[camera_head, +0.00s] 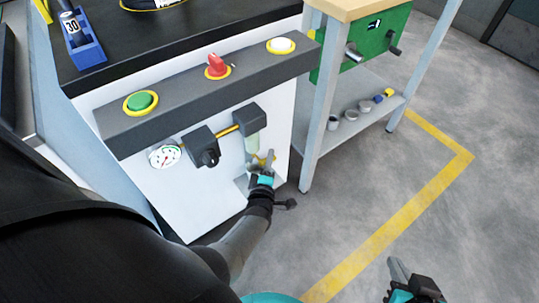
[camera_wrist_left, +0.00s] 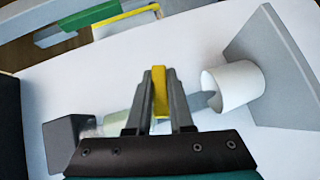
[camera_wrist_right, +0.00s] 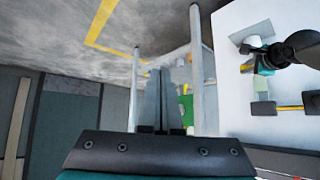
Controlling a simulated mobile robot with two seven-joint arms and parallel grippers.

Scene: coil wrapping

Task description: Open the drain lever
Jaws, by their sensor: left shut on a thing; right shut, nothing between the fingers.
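The drain lever is a small yellow bar (camera_wrist_left: 159,90) below the clear filter bowl (camera_head: 252,145) on the white panel. My left gripper (camera_head: 264,163) is shut on the lever, with its fingers on either side in the left wrist view. In that view the bowl (camera_wrist_left: 118,124) is partly hidden behind the gripper. A white cup (camera_wrist_left: 238,84) sits on the other side of the fingers, beside a grey bracket (camera_wrist_left: 275,62). My right gripper (camera_head: 398,270) is shut and empty, away from the panel above the floor. Its closed fingers also show in the right wrist view (camera_wrist_right: 160,95).
A pressure gauge (camera_head: 164,155) and black regulator (camera_head: 203,146) are left of the filter. Above are a green button (camera_head: 141,102), red knob (camera_head: 217,67) and white button (camera_head: 281,45). A shelf stand (camera_head: 310,130) is right of the panel. Floor at right is clear.

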